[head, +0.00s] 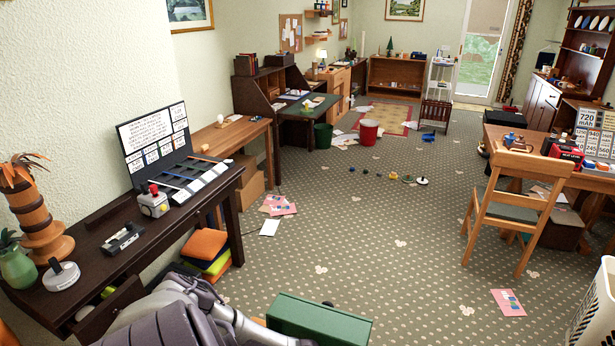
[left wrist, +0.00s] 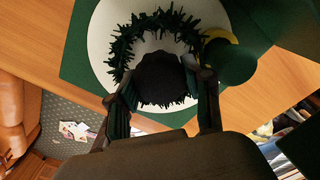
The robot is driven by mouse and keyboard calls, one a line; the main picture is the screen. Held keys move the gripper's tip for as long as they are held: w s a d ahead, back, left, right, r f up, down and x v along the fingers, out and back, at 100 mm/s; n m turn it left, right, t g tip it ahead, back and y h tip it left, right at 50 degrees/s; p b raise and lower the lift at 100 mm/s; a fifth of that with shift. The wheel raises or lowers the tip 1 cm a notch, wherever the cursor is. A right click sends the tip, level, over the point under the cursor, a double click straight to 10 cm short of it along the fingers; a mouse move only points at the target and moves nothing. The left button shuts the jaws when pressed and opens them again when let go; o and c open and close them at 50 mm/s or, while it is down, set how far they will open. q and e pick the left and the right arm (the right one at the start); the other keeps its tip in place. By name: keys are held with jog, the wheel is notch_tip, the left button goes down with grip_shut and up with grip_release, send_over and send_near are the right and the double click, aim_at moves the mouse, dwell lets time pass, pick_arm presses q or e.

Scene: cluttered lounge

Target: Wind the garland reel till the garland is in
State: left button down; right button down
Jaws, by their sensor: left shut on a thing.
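In the left wrist view the garland reel shows as a white disc (left wrist: 98,32) on a green base (left wrist: 75,62), over a wooden surface. The dark green, bristly garland (left wrist: 122,48) curls in a ring over the disc. My left gripper (left wrist: 163,92) has its fingers on either side of a dark rounded knob (left wrist: 160,76) inside that ring and is shut on it. The fingers and knob hide part of the garland and disc. A dark green rounded part with a yellow edge (left wrist: 221,36) sits at the disc's right. My right gripper is not in view.
In the head view a green box-like thing (head: 318,318) stands at the bottom, near my arm. A dark desk (head: 150,225) with a keyboard-like board and small gadgets runs along the left wall. A wooden chair (head: 512,215) stands at the right. Papers (head: 278,206) lie on the mostly open carpet.

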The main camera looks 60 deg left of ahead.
pick_arm(q)
jog(key=shift+w, duration=0.1)
jog(key=c, duration=0.7)
grip_release()
jog(key=shift+c, duration=0.2)
jog(key=shift+r, duration=3.8)
